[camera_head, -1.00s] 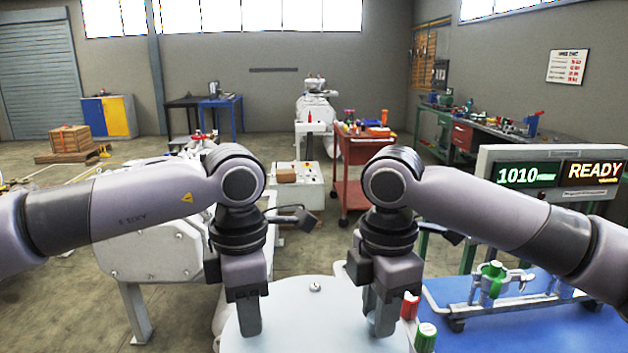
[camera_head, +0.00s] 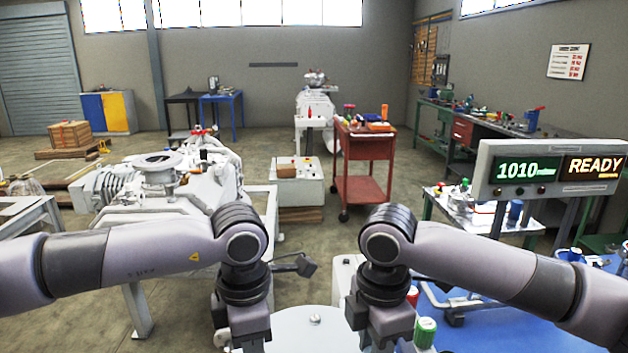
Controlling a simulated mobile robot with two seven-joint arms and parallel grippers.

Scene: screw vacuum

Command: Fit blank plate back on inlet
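The blank plate (camera_head: 310,335) is a pale round disc with a small knob at its centre, low in the camera_head view and cut off by the bottom edge. My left gripper (camera_head: 252,343) points down at its left side and my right gripper (camera_head: 384,343) at its right side. Both look shut on the plate, which moves with them, but their fingertips are out of frame. The inlet under the plate is not visible. A white pump at the left has a round open flange (camera_head: 157,161) on top; I cannot tell whether this is the task's inlet.
A display (camera_head: 545,171) at the right reads 1010 and READY. A green-capped container (camera_head: 425,332) stands close right of my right gripper, beside a blue surface (camera_head: 510,327). A red cart (camera_head: 363,165) stands behind.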

